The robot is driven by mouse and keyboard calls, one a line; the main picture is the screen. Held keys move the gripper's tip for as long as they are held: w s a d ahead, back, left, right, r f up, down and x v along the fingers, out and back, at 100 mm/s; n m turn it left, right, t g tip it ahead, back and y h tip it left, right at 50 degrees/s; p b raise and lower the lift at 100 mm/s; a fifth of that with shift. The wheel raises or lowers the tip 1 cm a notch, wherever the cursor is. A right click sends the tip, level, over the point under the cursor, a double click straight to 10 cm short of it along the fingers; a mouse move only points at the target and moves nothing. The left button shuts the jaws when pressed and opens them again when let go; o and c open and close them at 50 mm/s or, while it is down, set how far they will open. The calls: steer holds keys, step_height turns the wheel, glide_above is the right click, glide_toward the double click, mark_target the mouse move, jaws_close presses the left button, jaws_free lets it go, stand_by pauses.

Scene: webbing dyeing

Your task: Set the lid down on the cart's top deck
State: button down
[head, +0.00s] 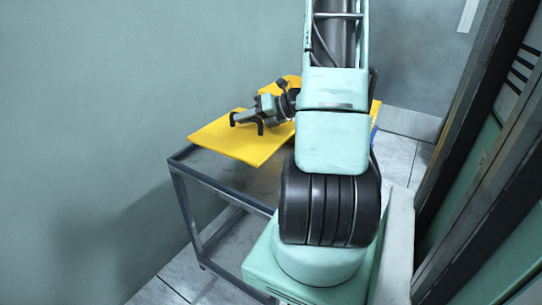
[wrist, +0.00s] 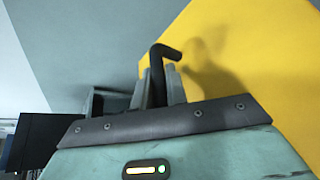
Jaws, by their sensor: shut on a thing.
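The yellow lid (head: 236,139) is a broad flat panel over the cart's top deck (head: 228,176) in the head view, partly hidden behind my arm. It also fills the upper right of the wrist view (wrist: 262,55). Its black bent handle (head: 261,128) stands up from it and shows between my fingers in the wrist view (wrist: 158,62). My gripper (head: 246,117) is shut on this handle, and its fingers also show in the wrist view (wrist: 160,88). The lid looks near level. I cannot tell whether its underside touches the deck.
The cart's dark metal frame (head: 186,212) stands along a plain wall (head: 95,90) at the left. A bare strip of deck shows in front of the lid. Dark upright posts and green panels (head: 480,150) stand close at the right. Tiled floor shows below.

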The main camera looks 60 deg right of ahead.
steer(key=shift+s+d+f, duration=0.15)
steer(key=shift+s+d, duration=0.25)
steer(key=shift+s, duration=0.2)
steer(key=shift+s+d+f+b, duration=0.1)
steer(key=shift+s+f+b, duration=0.15)
steer(key=shift+b, duration=0.1)
step_height(320, 180, down, 9)
steer(key=shift+f+b, duration=0.1)
steer(key=shift+b, duration=0.9)
steer(key=shift+f, duration=0.1)
steer(key=c, duration=1.4)
jaws_free()
